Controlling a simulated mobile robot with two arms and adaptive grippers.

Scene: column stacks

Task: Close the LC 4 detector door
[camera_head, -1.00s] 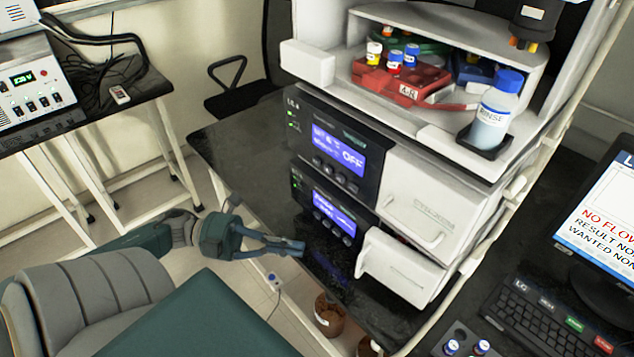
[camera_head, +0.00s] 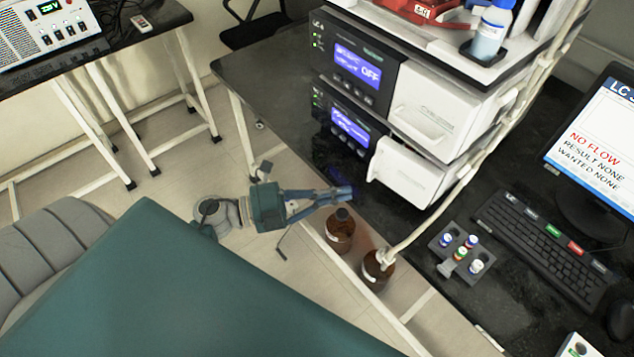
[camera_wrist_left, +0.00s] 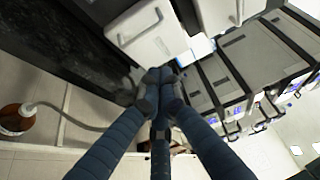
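The column stack has two dark units with white doors. The lower white detector door (camera_head: 412,178) juts out further than the upper white door (camera_head: 450,110), with a gap beside the lower display. I take the lower one for the LC 4 detector door; the label is too small to read. My left gripper (camera_head: 346,193) is left of and below that door, apart from it and empty. In the left wrist view its fingers (camera_wrist_left: 160,76) meet at the tips, just below a white door with a handle (camera_wrist_left: 146,35). My right gripper is not in view.
Brown bottles (camera_head: 340,232) stand below the bench edge near my gripper, one with a tube (camera_head: 420,225). A vial rack (camera_head: 460,252), keyboard (camera_head: 545,230) and monitor (camera_head: 600,150) are at right. A blue-capped bottle (camera_head: 490,32) stands on the stack.

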